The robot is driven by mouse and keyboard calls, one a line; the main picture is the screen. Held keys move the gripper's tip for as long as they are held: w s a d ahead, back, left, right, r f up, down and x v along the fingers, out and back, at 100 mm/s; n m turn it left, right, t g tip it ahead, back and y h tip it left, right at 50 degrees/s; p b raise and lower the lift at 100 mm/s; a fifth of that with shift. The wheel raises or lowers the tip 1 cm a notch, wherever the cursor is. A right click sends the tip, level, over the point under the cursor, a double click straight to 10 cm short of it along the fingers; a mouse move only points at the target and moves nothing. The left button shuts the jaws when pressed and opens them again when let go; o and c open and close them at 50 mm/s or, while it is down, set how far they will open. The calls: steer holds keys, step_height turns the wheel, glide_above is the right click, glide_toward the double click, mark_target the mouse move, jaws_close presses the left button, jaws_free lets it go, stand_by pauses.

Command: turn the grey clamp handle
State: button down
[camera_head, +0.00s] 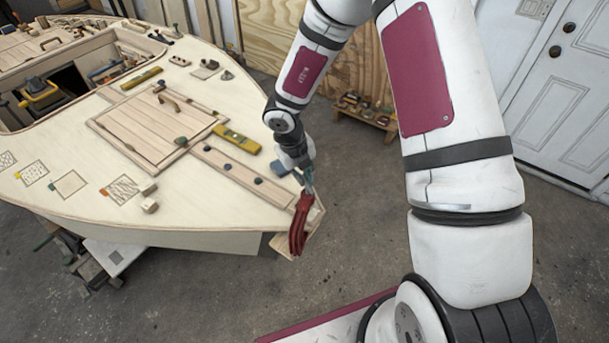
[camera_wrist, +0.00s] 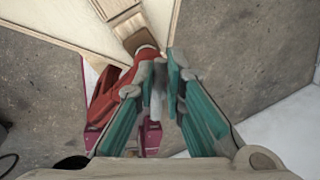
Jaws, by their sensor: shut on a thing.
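A red clamp (camera_head: 298,228) hangs at the pointed front corner of the plywood hull. In the wrist view the red clamp (camera_wrist: 112,92) shows left of my fingers, close to a wooden block at the hull's edge. My gripper (camera_head: 307,180) is just above the clamp, pointing down. In the wrist view my gripper (camera_wrist: 160,78) has its teal fingers closed around the clamp's grey handle (camera_wrist: 158,74). The fingers hide much of the handle. It is too small to make out in the head view.
The hull (camera_head: 90,205) fills the left, with a slatted hatch (camera_head: 150,130), a yellow level (camera_head: 237,140) and several small blocks on its deck. A low wooden rack (camera_head: 366,112) stands by the back wall. The concrete floor (camera_head: 350,200) around the hull's tip is clear.

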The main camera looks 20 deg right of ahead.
steer(key=shift+s+a+f+n+t+y, duration=0.1)
steer(key=shift+s+a+n+t, duration=0.1)
steer(key=shift+n, duration=0.85)
steer(key=shift+s+a+n+t+y, duration=0.1)
steer(key=shift+s+a+n+t, duration=0.05)
steer(key=shift+n, duration=0.85)
steer(key=shift+s+a+f+n+t+y, duration=0.1)
steer(key=shift+s+a+n+t, duration=0.1)
steer(key=shift+n, duration=0.85)
steer(key=shift+n, duration=0.7)
steer(key=shift+s+a+n+t+y, duration=0.1)
steer(key=shift+s+n+t+y, duration=0.15)
steer(key=shift+n, duration=0.95)
steer(key=shift+s+a+n+t+y, duration=0.1)
steer(key=shift+s+n+y, duration=0.1)
steer(key=shift+n, duration=1)
steer(key=n, duration=0.2)
steer(key=s+n+y, duration=0.1)
steer(key=n, duration=0.2)
steer(key=shift+d+p, duration=0.1)
steer(key=shift+p, duration=0.2)
steer(key=n, duration=0.2)
steer(key=n+p, duration=0.1)
steer(key=shift+s+d+n+y, duration=0.15)
steer(key=shift+s+n+y, duration=0.1)
steer(key=shift+n+y, duration=0.1)
steer(key=shift+d+n, duration=0.1)
steer(key=shift+n, duration=0.75)
steer(key=shift+r, duration=0.1)
